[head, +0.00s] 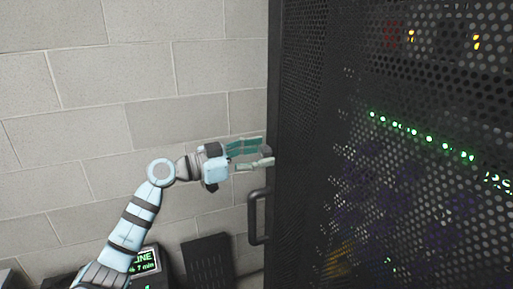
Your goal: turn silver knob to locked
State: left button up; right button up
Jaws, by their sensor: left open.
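My left gripper (266,152) is open, with its fingers pointing right at the left edge of the black perforated rack door (420,170). I cannot make out a silver knob or a locked mark. A small dark shape shows at the fingertips, but I cannot tell what it is or whether they touch it. My right gripper is not in view.
A black bar handle (253,217) sticks out from the rack just below my left gripper. A pale block wall (140,90) stands behind. Low dark units, one with a lit screen (147,261), stand at the bottom left. Green lights (420,134) glow behind the mesh.

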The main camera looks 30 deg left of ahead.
pick_arm(q)
jog(key=shift+s+a, duration=0.1)
jog(key=c, duration=1.1)
jog(key=shift+c, duration=0.2)
